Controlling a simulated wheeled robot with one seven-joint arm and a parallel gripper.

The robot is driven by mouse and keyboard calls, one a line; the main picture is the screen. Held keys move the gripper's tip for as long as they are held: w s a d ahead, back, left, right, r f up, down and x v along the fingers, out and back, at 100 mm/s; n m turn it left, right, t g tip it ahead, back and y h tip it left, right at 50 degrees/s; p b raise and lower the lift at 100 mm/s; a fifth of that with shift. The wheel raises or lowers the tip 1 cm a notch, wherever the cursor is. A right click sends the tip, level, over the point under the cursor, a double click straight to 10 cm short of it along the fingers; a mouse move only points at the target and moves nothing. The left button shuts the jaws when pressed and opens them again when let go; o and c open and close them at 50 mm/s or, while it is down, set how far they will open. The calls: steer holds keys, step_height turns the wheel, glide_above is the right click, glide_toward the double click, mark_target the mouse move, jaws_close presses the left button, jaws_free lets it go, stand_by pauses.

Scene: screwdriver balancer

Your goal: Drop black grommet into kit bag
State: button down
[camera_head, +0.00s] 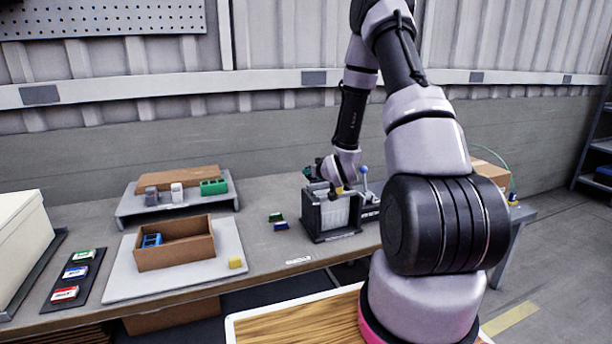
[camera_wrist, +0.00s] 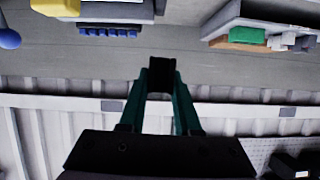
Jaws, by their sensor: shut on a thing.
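My gripper (camera_head: 312,172) is above the left side of a black-and-grey bench device in the head view. In the wrist view my gripper's two teal fingers (camera_wrist: 161,66) are shut on a small black piece, the black grommet (camera_wrist: 161,76), held between the tips. The grommet is hard to make out in the head view. I see no plain bag. An open brown box (camera_head: 172,262) on a pale board holds a blue part (camera_head: 151,240); I cannot tell whether it is the kit bag.
The bench device (camera_head: 331,218) has a blue-knobbed lever (camera_head: 364,172). Small green and blue blocks (camera_head: 280,226) lie left of it. A raised shelf (camera_head: 135,205) stands behind the box. Bench between box and device is mostly clear.

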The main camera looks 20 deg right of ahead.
steer(key=w+d+r+n+y, duration=0.1)
steer(key=d+r, duration=0.1)
steer(key=d, duration=0.8)
step_height(320, 180, down, 6)
steer(key=shift+d, duration=0.25)
steer(key=shift+w, duration=0.1)
steer(key=c, duration=0.5)
jaws_free()
steer(key=shift+c, duration=0.2)
steer(key=v, duration=1.1)
steer(key=shift+w, duration=0.1)
